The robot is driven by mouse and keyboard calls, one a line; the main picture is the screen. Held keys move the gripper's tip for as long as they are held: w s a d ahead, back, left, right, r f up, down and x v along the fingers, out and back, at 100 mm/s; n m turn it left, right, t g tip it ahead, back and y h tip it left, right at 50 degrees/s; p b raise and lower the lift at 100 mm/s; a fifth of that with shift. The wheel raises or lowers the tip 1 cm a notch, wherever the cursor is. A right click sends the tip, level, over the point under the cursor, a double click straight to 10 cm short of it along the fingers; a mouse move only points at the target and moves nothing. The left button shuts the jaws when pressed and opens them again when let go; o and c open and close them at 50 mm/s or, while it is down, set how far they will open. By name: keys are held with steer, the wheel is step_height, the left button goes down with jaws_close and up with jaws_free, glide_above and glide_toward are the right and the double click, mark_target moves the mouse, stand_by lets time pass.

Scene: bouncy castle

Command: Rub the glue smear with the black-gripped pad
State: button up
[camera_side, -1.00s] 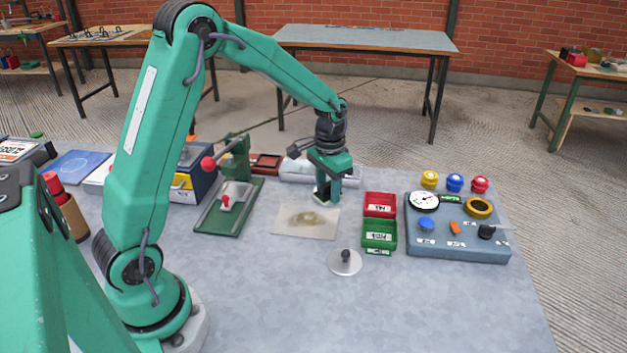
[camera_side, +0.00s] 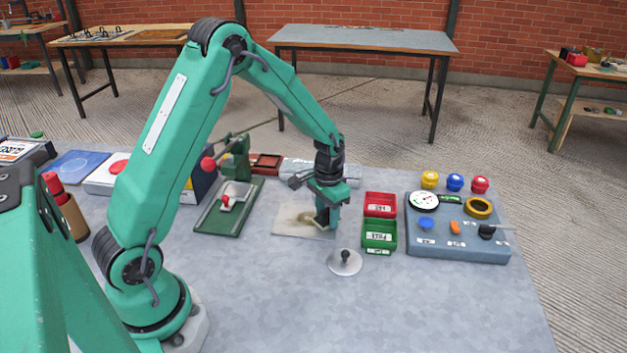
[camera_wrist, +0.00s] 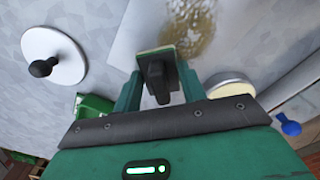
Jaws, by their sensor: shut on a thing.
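My gripper (camera_side: 323,222) is shut on the black grip of a pad (camera_wrist: 156,54), which has a pale green edge in the wrist view. There the grip (camera_wrist: 157,78) stands between my two green fingers. The glue smear (camera_wrist: 192,28) is a brown-olive patch beyond the pad on a pale sheet (camera_side: 285,230). In the side view the smear (camera_side: 297,216) lies left of my gripper, which stands over the right part of the sheet and partly hides it. I cannot tell whether the pad touches the sheet.
A white disc with a black knob (camera_side: 344,264) lies just in front of the sheet. Red (camera_side: 380,200) and green (camera_side: 379,230) bins stand to the right, then a grey control panel (camera_side: 460,245). A green press (camera_side: 232,195) stands left. The front of the table is clear.

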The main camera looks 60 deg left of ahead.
mark_target(285, 219)
steer(key=shift+s+a, duration=3.75)
steer(key=shift+w+d, duration=3.85)
steer(key=shift+s+d, duration=0.2)
steer(key=shift+s, duration=0.15)
steer(key=shift+s+a, duration=0.3)
steer(key=shift+a, duration=0.15)
steer(key=shift+s+a, duration=3.45)
steer(key=shift+w+d, duration=3.8)
steer(key=shift+d, duration=0.05)
steer(key=shift+r, duration=4.05)
steer(key=shift+a, duration=0.1)
